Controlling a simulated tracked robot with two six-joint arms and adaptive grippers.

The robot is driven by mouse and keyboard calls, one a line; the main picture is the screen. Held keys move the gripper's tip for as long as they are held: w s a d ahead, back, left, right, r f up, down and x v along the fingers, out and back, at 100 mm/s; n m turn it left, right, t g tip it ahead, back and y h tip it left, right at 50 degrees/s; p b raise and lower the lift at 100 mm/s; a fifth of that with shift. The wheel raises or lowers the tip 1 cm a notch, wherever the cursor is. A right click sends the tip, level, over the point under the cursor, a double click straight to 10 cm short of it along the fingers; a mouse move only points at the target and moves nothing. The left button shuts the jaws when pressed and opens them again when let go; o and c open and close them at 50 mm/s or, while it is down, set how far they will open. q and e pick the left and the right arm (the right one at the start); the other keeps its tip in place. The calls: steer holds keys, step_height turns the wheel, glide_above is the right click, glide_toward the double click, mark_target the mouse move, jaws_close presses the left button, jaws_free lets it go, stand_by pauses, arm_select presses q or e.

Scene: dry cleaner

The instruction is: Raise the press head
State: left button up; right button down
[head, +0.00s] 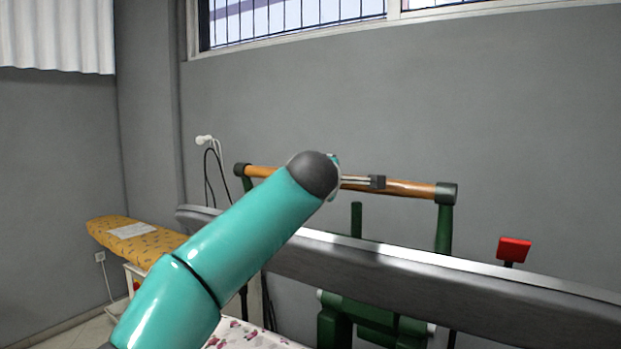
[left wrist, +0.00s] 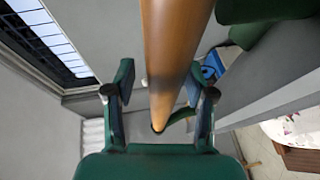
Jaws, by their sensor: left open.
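The press head (head: 420,275) is a long grey slab with a pale top edge, crossing the head view from centre left to lower right. Its wooden handle bar (head: 408,188) runs above and behind it between dark end caps on green arms. My left gripper (head: 377,182) is at the bar's middle, mostly hidden behind my teal wrist. In the left wrist view the bar (left wrist: 176,45) passes between the two open fingers of my gripper (left wrist: 158,82). The jaws are not closed on it; contact cannot be told. My right gripper is not in view.
A yellow patterned ironing board (head: 140,240) stands at the left. Floral cloth (head: 245,335) shows below the press head. A red block (head: 514,249) on a post stands at the right. The grey wall behind the bar is clear.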

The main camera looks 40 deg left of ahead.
arm_select(q)
steer(key=shift+w+f, duration=0.1)
steer(key=shift+w, duration=0.05)
steer(key=shift+s+d, duration=0.15)
steer(key=shift+s, duration=0.3)
steer(key=v, duration=1.1)
steer(key=shift+d, duration=0.15)
